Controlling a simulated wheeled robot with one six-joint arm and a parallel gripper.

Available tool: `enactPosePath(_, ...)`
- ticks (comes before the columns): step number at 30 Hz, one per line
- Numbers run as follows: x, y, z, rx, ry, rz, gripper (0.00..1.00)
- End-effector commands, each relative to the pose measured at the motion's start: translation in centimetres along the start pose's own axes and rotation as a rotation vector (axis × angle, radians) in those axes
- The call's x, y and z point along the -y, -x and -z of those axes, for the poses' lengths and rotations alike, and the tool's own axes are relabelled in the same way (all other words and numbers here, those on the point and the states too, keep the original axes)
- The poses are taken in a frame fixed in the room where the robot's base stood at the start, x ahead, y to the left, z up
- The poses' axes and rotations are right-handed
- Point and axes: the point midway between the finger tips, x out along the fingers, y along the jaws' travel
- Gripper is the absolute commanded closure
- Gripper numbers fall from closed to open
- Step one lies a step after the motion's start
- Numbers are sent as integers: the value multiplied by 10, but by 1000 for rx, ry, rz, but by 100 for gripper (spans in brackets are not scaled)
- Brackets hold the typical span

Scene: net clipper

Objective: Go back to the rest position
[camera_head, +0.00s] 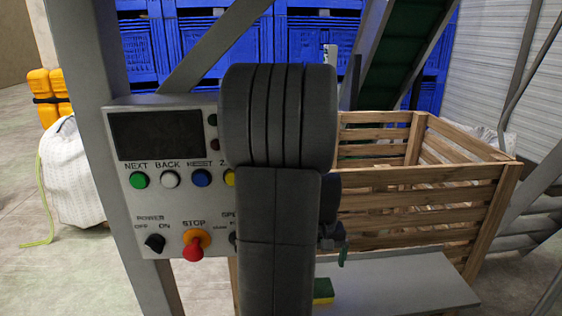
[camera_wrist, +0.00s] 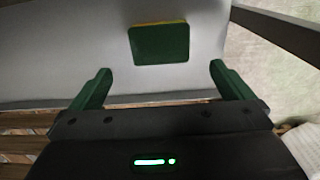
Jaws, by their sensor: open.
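My gripper (camera_wrist: 158,80) shows in the wrist view with its two green fingers spread wide apart. It is open and nothing is between the fingers. A green and yellow sponge (camera_wrist: 160,44) lies on a pale grey shelf (camera_wrist: 70,50) just beyond the fingertips, apart from them. In the head view my dark arm stands upright in the middle and hides part of the scene. A small part of the sponge (camera_head: 323,291) shows beside the arm on the shelf (camera_head: 410,285).
A control panel (camera_head: 165,190) with coloured buttons and a red stop knob is left of my arm. A wooden crate (camera_head: 430,185) stands behind the shelf. A conveyor (camera_head: 405,45) and blue crates (camera_head: 190,45) are at the back. A white sack (camera_head: 70,175) sits at left.

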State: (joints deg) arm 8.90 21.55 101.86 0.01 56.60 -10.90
Motion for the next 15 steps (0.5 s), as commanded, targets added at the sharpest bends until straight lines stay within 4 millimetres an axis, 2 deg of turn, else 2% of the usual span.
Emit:
enactPosePath(3,0,-26,-1,6,0,1,0)
enactPosePath(12,0,-84,-1,5,0,1,0)
enactPosePath(14,0,-94,-1,5,0,1,0)
enactPosePath(15,0,-90,0,0,0,0,0)
